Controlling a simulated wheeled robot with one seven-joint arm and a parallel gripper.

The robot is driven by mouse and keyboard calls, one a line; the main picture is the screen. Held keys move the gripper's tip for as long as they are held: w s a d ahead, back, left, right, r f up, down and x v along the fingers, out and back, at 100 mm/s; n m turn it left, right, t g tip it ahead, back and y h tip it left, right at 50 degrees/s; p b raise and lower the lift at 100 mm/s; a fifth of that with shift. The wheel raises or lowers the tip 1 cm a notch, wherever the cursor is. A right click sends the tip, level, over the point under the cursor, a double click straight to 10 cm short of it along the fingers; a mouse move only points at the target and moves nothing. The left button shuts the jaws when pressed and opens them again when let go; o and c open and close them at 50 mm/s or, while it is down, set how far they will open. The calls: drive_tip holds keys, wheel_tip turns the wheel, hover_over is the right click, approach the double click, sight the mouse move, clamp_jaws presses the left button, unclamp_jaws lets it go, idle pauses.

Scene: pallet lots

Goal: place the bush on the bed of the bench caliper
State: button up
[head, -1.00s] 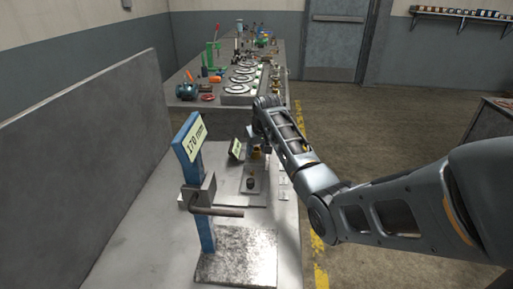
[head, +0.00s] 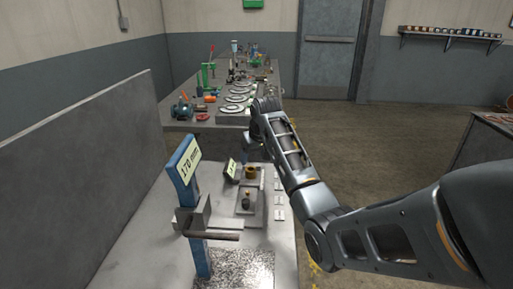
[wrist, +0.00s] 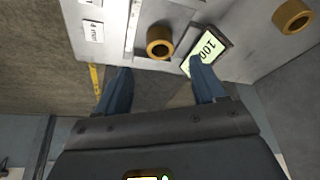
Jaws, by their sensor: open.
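A brass, ring-shaped bush (wrist: 160,42) stands on a grey metal surface in the wrist view, beside a tilted display (wrist: 207,48). A second brass ring (wrist: 292,16) shows at the upper right. My gripper (wrist: 163,80) is open, its two blue fingers apart and empty, with the first bush beyond the fingertips. In the head view, a brass piece (head: 250,172) stands near the small display (head: 231,169), below the end of my arm. I cannot tell which surface is the caliper's bed. My fingers are mostly hidden in the head view.
A blue post with a 170 mm sign (head: 190,165) and a grey block with a rod stands in front. A dark piece (head: 246,196) sits on a small plate. Small white labels (head: 279,200) lie at the right. A farther bench (head: 180,125) holds many tools.

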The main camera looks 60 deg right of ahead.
drive_tip(key=shift+v, duration=2.7)
